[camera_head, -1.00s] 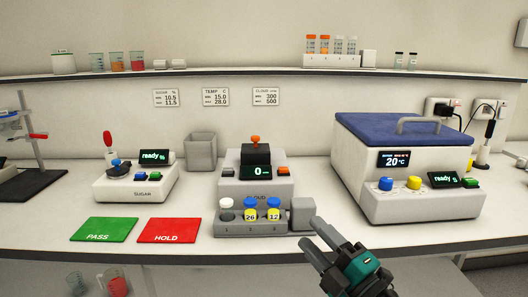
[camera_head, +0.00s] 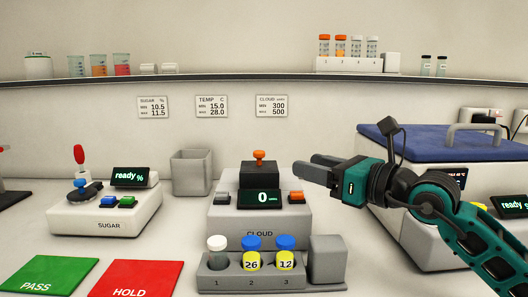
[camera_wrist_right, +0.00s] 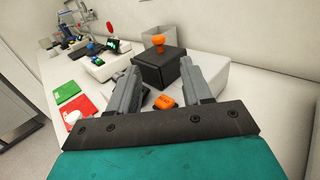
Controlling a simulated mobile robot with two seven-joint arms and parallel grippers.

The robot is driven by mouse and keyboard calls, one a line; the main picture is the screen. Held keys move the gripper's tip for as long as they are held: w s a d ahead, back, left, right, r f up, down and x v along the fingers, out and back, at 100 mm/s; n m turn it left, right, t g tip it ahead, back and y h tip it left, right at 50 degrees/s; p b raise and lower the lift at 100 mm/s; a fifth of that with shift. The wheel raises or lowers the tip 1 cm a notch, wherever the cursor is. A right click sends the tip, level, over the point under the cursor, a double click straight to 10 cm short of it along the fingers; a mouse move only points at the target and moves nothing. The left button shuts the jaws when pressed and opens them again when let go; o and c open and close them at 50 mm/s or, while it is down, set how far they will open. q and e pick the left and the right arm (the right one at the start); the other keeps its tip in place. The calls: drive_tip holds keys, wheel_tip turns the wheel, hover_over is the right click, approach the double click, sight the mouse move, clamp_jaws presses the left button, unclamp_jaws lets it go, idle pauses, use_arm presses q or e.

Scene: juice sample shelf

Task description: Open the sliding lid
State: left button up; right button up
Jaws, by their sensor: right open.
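The CLOUD device (camera_head: 235,219) stands at the middle of the bench with a black box-shaped cover (camera_head: 257,177) on top. An orange knob (camera_head: 259,156) stands on the cover. My right gripper (camera_head: 312,171) is open and empty, just right of the cover and apart from it in the head view. In the right wrist view the black cover (camera_wrist_right: 158,70) and orange knob (camera_wrist_right: 159,42) show ahead, between the two fingers. A blue lid (camera_head: 418,143) with a grey handle (camera_head: 475,131) is on the larger device at the right, partly hidden by my right arm. My left gripper is out of view.
A rack (camera_head: 218,284) in front holds several vials, beside a grey block (camera_head: 327,260). A grey bin (camera_head: 192,173) and the SUGAR device (camera_head: 105,211) are left. Green (camera_head: 47,275) and red (camera_head: 133,279) mats lie in front. A shelf (camera_head: 210,79) runs behind.

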sight(263, 153)
drive_tip(key=x, duration=1.2)
drive_tip(key=shift+a+b, duration=0.3)
drive_tip(key=shift+c, duration=0.2)
clamp_jaws()
